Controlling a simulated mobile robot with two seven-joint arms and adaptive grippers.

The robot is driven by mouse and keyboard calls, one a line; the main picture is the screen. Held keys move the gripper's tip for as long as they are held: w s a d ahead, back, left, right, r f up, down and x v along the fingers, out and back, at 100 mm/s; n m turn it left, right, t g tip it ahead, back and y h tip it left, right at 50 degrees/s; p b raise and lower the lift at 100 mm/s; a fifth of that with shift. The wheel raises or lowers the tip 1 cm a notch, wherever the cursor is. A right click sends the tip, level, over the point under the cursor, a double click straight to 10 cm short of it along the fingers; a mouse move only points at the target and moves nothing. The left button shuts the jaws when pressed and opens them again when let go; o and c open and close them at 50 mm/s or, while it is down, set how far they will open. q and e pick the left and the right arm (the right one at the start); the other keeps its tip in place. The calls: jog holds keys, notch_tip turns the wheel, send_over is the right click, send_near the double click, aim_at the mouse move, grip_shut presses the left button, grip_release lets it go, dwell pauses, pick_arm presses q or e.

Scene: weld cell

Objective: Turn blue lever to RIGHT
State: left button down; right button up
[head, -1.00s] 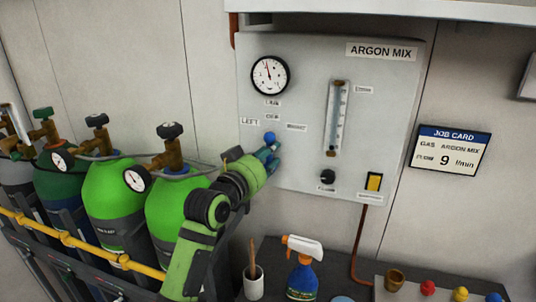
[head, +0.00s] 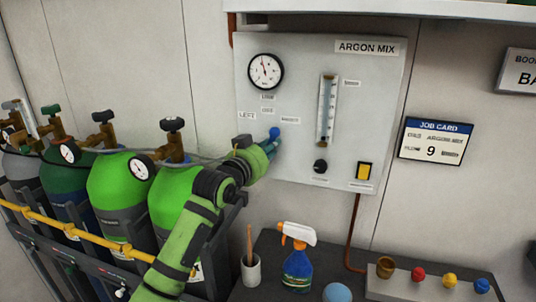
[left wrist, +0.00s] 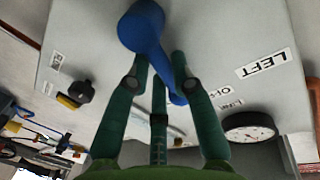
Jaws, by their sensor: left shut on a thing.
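The blue lever (head: 275,132) is on the grey ARGON MIX panel (head: 220,100), below the round gauge. Its round knob shows between the LEFT label (head: 246,115) and the RIGHT label (head: 290,120), nearer the RIGHT one. In the left wrist view the lever (left wrist: 143,27) fills the top middle, its shaft running down between my fingers. My left gripper (head: 272,143) is at the panel, its teal fingers (left wrist: 160,88) closed around the lever's shaft. The lever's pivot is partly hidden by the fingers. My right gripper does not show.
Green gas cylinders (head: 115,190) stand at left behind a yellow rail (head: 75,236). Below the panel, a spray bottle (head: 297,268), a brush cup (head: 251,272) and coloured knobs stand on a dark bench. A flow tube (head: 327,110), black knob (head: 320,166) and yellow switch (head: 364,172) are on the panel.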

pick_arm(q)
jog(key=m, duration=0.1)
jog(key=d+m+p, duration=0.1)
jog(key=m, duration=0.1)
jog(key=shift+s+f+m+y+p, duration=0.2)
jog(key=shift+m+y+p, duration=0.1)
jog(key=shift+y, duration=0.1)
jog(key=shift+d+f+m+p, duration=0.25)
jog(key=shift+m+p, duration=0.05)
jog(key=shift+m, duration=0.4)
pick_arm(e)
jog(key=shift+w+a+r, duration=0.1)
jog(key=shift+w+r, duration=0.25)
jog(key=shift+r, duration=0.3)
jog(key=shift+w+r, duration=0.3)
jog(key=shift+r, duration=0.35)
pick_arm(q)
jog(key=shift+f, duration=0.1)
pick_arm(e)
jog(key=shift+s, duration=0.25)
pick_arm(q)
jog(key=c, duration=1.3)
grip_release()
jog(key=shift+s, duration=0.1)
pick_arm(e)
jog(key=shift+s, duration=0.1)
pick_arm(q)
jog(key=shift+s, duration=0.1)
